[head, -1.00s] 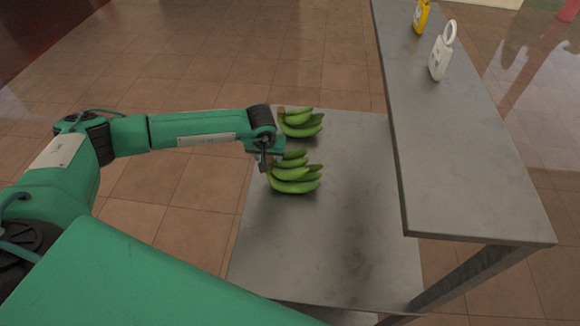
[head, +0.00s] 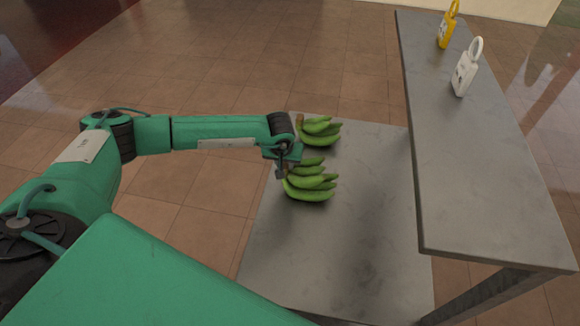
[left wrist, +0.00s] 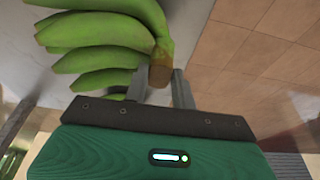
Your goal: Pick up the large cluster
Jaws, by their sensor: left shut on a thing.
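The nearer green banana cluster (head: 312,184) is on or just above the low grey table; I cannot tell whether it touches. It looks the larger of two. My left gripper (head: 281,171) is at its left end, shut on its stem. In the left wrist view the brown stem end (left wrist: 161,70) sits between the two fingers of my left gripper (left wrist: 162,82), and the bananas (left wrist: 100,35) spread to the upper left. A second green cluster (head: 321,132) lies just behind, with its stem to the left. My right gripper is out of view.
The low grey table (head: 350,240) is bare in front of the clusters. A higher grey shelf (head: 480,170) stands to the right, with a white tag-like item (head: 464,77) and a yellow one (head: 446,31) on it. Open tiled floor (head: 200,190) lies left.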

